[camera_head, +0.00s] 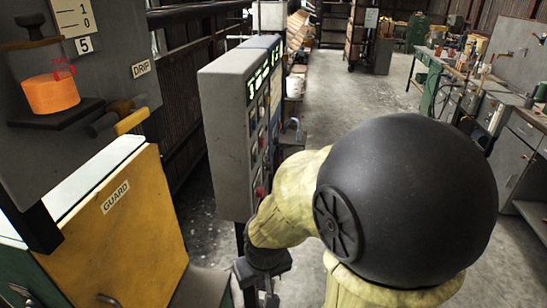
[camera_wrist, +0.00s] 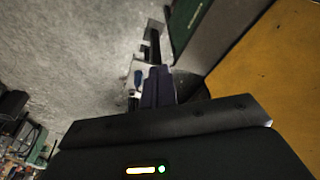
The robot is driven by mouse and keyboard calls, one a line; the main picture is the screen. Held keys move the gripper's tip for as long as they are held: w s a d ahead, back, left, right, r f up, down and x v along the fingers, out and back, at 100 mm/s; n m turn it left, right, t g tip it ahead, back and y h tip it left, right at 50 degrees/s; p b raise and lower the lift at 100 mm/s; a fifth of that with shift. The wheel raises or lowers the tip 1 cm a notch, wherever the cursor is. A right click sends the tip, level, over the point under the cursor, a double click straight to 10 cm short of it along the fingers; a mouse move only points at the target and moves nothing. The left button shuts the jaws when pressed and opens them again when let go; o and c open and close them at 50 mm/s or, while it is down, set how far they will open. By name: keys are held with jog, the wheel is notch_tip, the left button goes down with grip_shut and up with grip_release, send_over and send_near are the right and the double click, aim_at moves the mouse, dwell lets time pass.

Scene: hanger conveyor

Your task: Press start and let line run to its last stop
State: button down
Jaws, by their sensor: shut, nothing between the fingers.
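A grey control cabinet (camera_head: 222,140) stands upright at the centre, with its front turned to the right. The front is seen at a steep slant, with green lit displays (camera_head: 258,82) and small red controls (camera_head: 260,191). I cannot read which control is start, and my arm hides the lower front. My gripper (camera_head: 257,292) is low, just below the cabinet, partly cut off by the bottom edge. In the wrist view its fingers (camera_wrist: 157,88) are together and empty, pointing past the yellow panel. No contact with the cabinet is visible.
A yellow panel labelled GUARD (camera_head: 115,215) is at the left. A cluttered workbench (camera_head: 490,100) stands at the right. Concrete floor (camera_head: 345,85) lies open between.

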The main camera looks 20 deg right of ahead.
jog(key=shift+w+d, duration=0.1)
jog(key=shift+d, duration=0.05)
jog(key=m+t+y+p, duration=0.3)
jog(key=m+t+p, duration=0.2)
jog(key=t+p, duration=1.1)
send_near(257, 158)
jog(key=w+d+b, duration=0.1)
jog(key=w+d, duration=0.1)
jog(key=d, duration=0.7)
jog(key=shift+w+f+t+y, duration=0.1)
jog(key=shift+f+t+y, duration=0.05)
jog(key=shift+t+y, duration=0.2)
jog(key=w+a, duration=0.5)
jog(key=a, duration=0.2)
